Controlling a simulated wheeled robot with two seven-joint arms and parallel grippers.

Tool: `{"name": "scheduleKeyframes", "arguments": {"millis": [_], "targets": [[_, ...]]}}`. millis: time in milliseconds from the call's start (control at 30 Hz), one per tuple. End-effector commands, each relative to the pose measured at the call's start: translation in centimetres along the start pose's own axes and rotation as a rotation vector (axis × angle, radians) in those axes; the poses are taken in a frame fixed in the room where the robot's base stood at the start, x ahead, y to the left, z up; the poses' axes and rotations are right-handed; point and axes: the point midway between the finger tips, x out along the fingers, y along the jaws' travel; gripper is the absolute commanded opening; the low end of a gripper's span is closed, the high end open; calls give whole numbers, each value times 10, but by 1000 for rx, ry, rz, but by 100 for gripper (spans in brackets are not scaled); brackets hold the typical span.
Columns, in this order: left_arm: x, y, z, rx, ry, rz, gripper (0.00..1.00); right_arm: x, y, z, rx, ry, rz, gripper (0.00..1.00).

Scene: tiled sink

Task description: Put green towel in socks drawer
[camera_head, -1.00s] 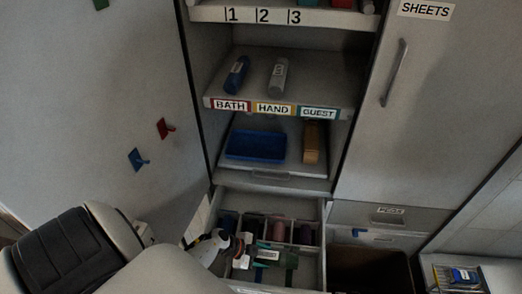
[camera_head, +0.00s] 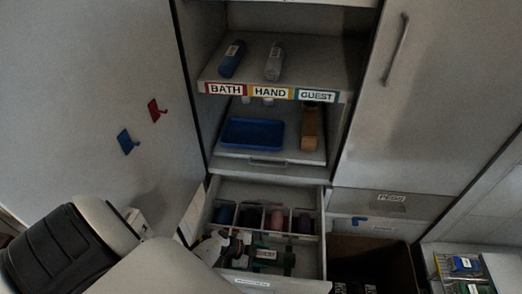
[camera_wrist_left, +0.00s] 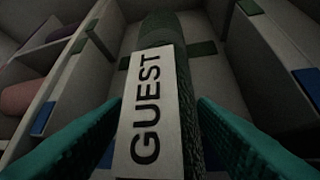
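A rolled green towel (camera_wrist_left: 160,28) with a white GUEST label is between the two teal fingers of my left gripper (camera_wrist_left: 160,105) in the left wrist view. In the head view my left gripper (camera_head: 262,253) holds the towel (camera_head: 288,262) at an open drawer (camera_head: 311,262) below the shelves. The towel appears over the drawer's front part; its exact height is unclear. The drawer has a row of compartments at the back with dark blue, pink and purple rolls. The drawer's front label is unreadable. My right gripper is out of view.
Above the drawer, a blue tray (camera_head: 253,133) and a tan item (camera_head: 309,128) stand on a low shelf. The shelf above holds a blue roll (camera_head: 232,59) and a grey roll (camera_head: 274,60). A brown open bin (camera_head: 370,255) is right of the drawer.

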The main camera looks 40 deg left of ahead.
Motion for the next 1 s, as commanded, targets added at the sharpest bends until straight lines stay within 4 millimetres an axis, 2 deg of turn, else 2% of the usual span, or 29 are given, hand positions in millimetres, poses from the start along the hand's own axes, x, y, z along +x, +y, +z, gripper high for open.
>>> {"name": "scheduleKeyframes", "arguments": {"millis": [33, 100, 433, 800, 1000], "targets": [[0, 0, 0, 0, 0, 0, 60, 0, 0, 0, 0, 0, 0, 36], [0, 0, 0, 0, 0, 0, 71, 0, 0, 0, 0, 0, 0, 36], [-3, 1, 3, -1, -1, 1, 71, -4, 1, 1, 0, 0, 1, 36], [-61, 0, 1, 2, 2, -1, 71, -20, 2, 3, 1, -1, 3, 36], [-76, 0, 2, 0, -2, -1, 71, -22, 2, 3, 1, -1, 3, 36]]}}
